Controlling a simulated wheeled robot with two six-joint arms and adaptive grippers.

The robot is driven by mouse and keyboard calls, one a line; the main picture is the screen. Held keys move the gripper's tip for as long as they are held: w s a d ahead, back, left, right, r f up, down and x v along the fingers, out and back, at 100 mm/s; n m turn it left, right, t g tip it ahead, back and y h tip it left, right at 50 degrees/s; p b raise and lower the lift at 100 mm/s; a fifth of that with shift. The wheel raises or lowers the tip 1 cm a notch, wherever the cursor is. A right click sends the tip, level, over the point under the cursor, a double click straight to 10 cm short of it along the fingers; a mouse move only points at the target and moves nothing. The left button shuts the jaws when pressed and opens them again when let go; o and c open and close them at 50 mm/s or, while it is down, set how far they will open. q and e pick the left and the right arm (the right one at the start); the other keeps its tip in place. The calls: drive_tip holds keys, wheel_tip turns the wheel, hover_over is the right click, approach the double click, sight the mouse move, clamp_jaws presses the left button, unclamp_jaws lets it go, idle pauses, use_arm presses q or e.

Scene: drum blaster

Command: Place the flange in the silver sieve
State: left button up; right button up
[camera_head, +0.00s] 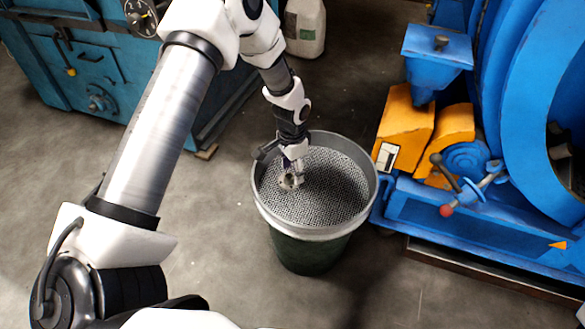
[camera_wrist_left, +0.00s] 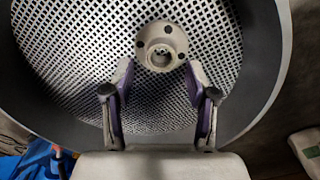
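The flange (camera_wrist_left: 161,45), a pale metal disc with a central hub and bolt holes, is in the left wrist view just beyond my fingertips. In the head view the flange (camera_head: 289,182) is inside the silver sieve (camera_head: 335,206), at the left of its mesh. It seems to rest on the mesh, which also fills much of the wrist view (camera_wrist_left: 60,50). My left gripper (camera_head: 294,168) reaches down into the sieve from above. Its two purple-padded fingers (camera_wrist_left: 161,78) are apart, with mesh visible between them and no clear grip on the flange. My right gripper is not in view.
The sieve sits on a dark green drum (camera_head: 309,252) on the concrete floor. A large blue machine (camera_head: 480,225) with a red-knobbed lever stands close at the right. A teal machine (camera_head: 60,70) and a white container (camera_head: 304,27) are behind. Floor in front is clear.

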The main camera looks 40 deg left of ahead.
sight(292, 174)
use_arm(q)
drive_tip(key=shift+r, duration=0.1)
wheel_tip(292, 174, up, 12)
drive_tip(key=p, duration=0.5)
drive_tip(key=shift+a, duration=0.15)
